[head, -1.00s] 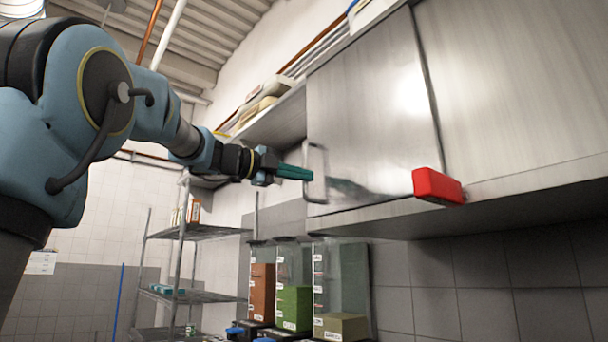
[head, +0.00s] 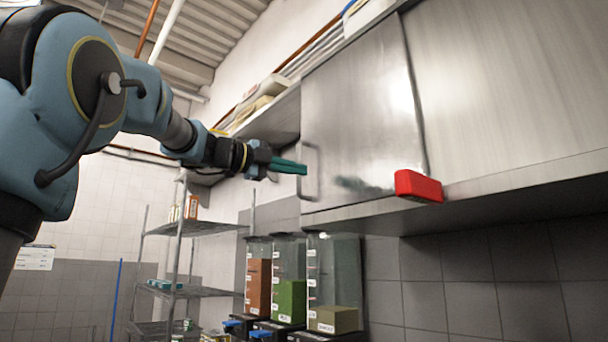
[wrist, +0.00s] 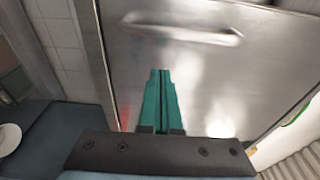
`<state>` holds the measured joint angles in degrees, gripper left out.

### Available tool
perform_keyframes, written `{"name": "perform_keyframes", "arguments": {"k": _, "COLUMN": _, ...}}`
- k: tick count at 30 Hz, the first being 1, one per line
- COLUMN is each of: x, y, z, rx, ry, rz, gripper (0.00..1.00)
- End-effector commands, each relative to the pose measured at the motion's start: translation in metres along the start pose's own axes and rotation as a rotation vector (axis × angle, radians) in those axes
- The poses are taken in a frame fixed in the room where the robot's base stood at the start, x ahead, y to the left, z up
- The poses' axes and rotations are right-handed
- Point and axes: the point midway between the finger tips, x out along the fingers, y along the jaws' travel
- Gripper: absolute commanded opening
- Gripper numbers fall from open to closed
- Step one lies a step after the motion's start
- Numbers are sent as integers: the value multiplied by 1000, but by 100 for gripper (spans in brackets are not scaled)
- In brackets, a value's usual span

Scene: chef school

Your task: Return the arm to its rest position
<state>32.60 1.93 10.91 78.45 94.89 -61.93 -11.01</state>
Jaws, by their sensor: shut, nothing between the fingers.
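My gripper (head: 303,168) has teal fingers and is at the end of my raised arm, left of the middle in the head view. Its fingers are closed together with nothing between them. The tips are close to the bar handle (head: 310,172) of a steel cabinet door (head: 355,110); I cannot tell in the head view whether they touch. In the wrist view the closed fingers (wrist: 160,72) point at the door, and the handle (wrist: 185,32) lies beyond their tips, apart from them in the picture.
A red block (head: 418,186) sits at the wall cabinet's lower front edge. Clear dispensers (head: 290,290) with coloured contents stand below the cabinet. A wire shelf rack (head: 178,228) stands at the back left. Boxes (head: 262,92) lie on an upper shelf.

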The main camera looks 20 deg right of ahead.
Motion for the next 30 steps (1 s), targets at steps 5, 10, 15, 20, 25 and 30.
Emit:
{"name": "perform_keyframes", "arguments": {"k": 5, "x": -32, "y": 2, "z": -1, "rx": 4, "ry": -2, "rz": -3, "gripper": 0}}
{"name": "perform_keyframes", "arguments": {"k": 10, "x": -56, "y": 0, "z": -1, "rx": 4, "ry": 0, "rz": -3, "gripper": 0}}
{"name": "perform_keyframes", "arguments": {"k": 15, "x": -66, "y": -1, "z": -2, "rx": 3, "ry": 1, "rz": -2, "gripper": 0}}
{"name": "perform_keyframes", "arguments": {"k": 20, "x": -66, "y": -2, "z": -2, "rx": 2, "ry": 2, "rz": -1, "gripper": 0}}
{"name": "perform_keyframes", "arguments": {"k": 25, "x": -66, "y": 3, "z": 11, "rx": -38, "ry": -33, "rz": -36, "gripper": 0}}
{"name": "perform_keyframes", "arguments": {"k": 30, "x": -79, "y": 38, "z": 85, "rx": -274, "ry": -261, "rz": -206, "gripper": 0}}
